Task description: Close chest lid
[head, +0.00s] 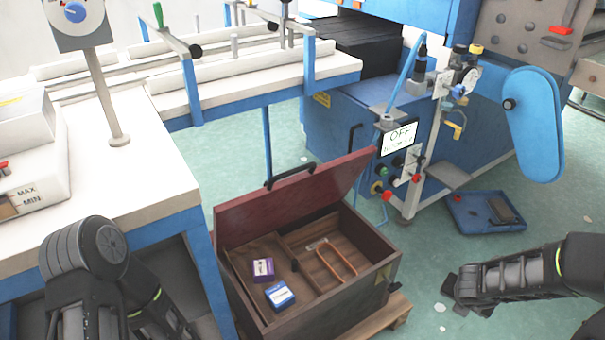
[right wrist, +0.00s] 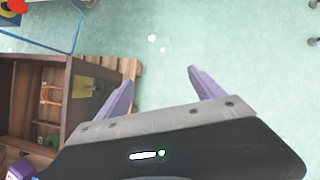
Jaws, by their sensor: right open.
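The wooden chest (head: 323,278) stands open on the floor in the middle of the head view. Its dark red lid (head: 292,195) is tilted up along the back, with a black handle (head: 290,175) on its upper edge. My right gripper (head: 455,293) is to the right of the chest, apart from it. In the right wrist view its two purple fingers (right wrist: 160,85) are spread and empty over the floor, with the chest (right wrist: 70,135) at the left. My left arm shows at the lower left, but its gripper is not visible.
Inside the chest are a purple box (head: 263,269), a blue box (head: 280,295) and an orange-rimmed object (head: 338,262). The chest rests on a wooden pallet (head: 385,318). A white table (head: 150,185) stands close on the left. A blue machine (head: 345,130) and blue tray (head: 485,213) are behind.

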